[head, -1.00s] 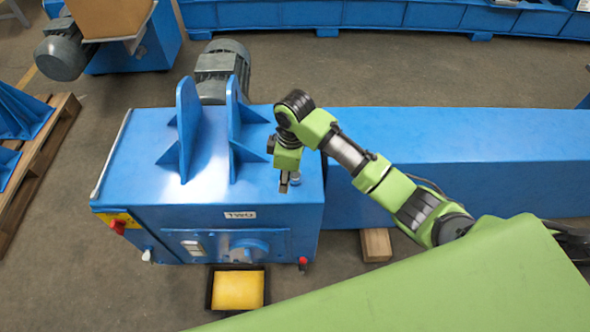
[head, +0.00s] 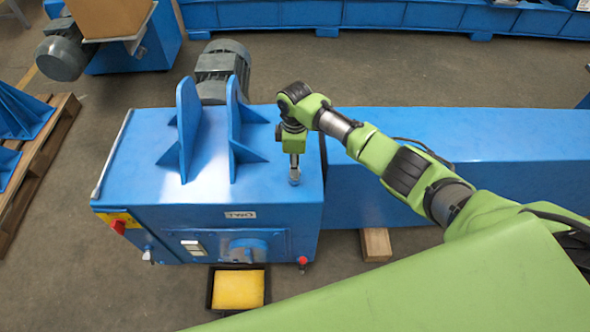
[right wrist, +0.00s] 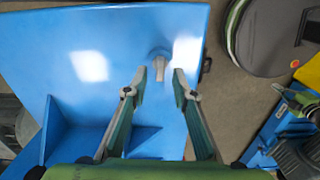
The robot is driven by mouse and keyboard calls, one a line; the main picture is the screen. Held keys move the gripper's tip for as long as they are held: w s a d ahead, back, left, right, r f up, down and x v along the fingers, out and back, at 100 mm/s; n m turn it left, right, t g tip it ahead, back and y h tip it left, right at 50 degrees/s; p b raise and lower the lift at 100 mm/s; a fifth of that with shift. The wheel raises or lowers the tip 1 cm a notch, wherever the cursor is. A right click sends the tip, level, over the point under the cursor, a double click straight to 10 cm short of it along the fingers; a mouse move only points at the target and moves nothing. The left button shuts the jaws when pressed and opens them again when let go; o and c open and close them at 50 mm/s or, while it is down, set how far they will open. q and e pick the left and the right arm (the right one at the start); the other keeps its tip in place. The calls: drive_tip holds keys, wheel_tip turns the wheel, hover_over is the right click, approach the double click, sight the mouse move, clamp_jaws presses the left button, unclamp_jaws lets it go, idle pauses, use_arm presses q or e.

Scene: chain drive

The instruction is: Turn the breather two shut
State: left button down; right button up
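The blue gearbox housing (head: 150,182) carries a plate reading TWO (head: 240,214). The breather (head: 294,181) is a small grey fitting on its top near the right end. In the right wrist view the breather (right wrist: 158,66) shows a pale grip on a round base. My right gripper (head: 294,165) is over the breather, pointing down. In the right wrist view my right gripper (right wrist: 160,80) has its fingers apart, with the breather showing between and beyond the tips. I cannot tell whether they touch it. I see no left gripper.
Two upright blue brackets (head: 187,130) stand on the housing left of the gripper, with a grey motor (head: 222,70) behind. A long blue guard (head: 450,150) runs off to the right. A tray with a yellow pad (head: 238,290) lies on the floor in front.

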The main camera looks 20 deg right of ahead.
drive_tip(key=shift+f, duration=1.75)
clamp_jaws()
